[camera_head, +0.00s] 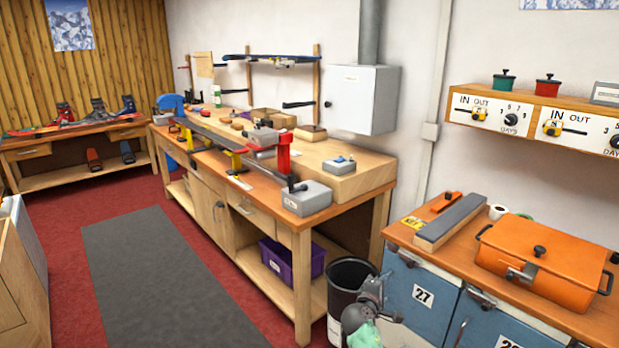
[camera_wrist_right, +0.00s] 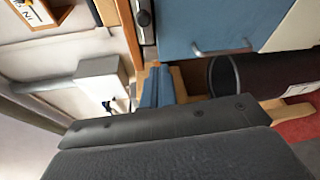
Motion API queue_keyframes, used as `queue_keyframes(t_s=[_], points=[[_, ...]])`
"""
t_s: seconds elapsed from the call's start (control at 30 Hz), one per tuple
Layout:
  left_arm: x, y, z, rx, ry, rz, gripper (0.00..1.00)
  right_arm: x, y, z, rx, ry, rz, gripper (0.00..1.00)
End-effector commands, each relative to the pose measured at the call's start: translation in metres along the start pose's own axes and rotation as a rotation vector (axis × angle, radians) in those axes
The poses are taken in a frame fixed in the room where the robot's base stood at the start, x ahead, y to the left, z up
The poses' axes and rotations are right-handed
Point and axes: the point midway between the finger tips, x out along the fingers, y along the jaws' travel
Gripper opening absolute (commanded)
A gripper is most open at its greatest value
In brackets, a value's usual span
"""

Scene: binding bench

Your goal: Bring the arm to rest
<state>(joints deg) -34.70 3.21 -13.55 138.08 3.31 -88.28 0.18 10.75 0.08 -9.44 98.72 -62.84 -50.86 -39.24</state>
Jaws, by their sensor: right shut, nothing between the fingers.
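My right gripper (camera_head: 374,292) shows at the bottom centre of the head view, in front of the black bin and the blue cabinet. It is shut and empty. Part of my right arm shows just below it, cut off by the frame's lower edge. In the right wrist view, large dark grey shapes fill the lower part, close to the camera. My left arm and gripper are not in view.
A black bin (camera_head: 352,272) stands between the wooden workbench (camera_head: 302,240) and the blue cabinet (camera_head: 418,294). An orange box (camera_head: 540,258) sits on the cabinet top. A grey floor mat (camera_head: 160,275) lies clear at left. The bin also shows in the wrist view (camera_wrist_right: 250,75).

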Motion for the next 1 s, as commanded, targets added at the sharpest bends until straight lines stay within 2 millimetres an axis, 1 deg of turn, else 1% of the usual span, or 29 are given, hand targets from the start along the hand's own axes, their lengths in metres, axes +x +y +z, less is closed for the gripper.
queue_keyframes(t_s=[0.1,0.2,0.37,0.57,0.67,0.77,0.8,0.97,1.0], points=[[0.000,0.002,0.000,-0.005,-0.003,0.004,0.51,-0.001,-0.013,0.005,0.127,-0.031,-0.072,0.00],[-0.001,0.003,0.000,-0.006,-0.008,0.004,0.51,-0.006,-0.018,0.010,0.274,-0.054,-0.147,0.00],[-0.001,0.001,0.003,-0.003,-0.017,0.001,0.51,-0.022,-0.013,0.014,0.502,-0.075,-0.262,0.00],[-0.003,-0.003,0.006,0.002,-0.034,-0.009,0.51,-0.053,0.004,0.015,0.775,-0.077,-0.421,0.00],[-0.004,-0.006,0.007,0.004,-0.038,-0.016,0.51,-0.079,0.003,0.016,0.891,-0.072,-0.523,0.00],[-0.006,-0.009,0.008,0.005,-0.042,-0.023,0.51,-0.113,-0.004,0.019,0.987,-0.067,-0.642,0.00],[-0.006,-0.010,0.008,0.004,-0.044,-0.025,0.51,-0.129,-0.009,0.021,1.019,-0.065,-0.696,0.00],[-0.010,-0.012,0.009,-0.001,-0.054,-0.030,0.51,-0.196,-0.033,0.034,1.093,-0.059,-0.896,0.00],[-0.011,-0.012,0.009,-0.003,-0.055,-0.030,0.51,-0.213,-0.039,0.038,1.100,-0.057,-0.942,0.00]])
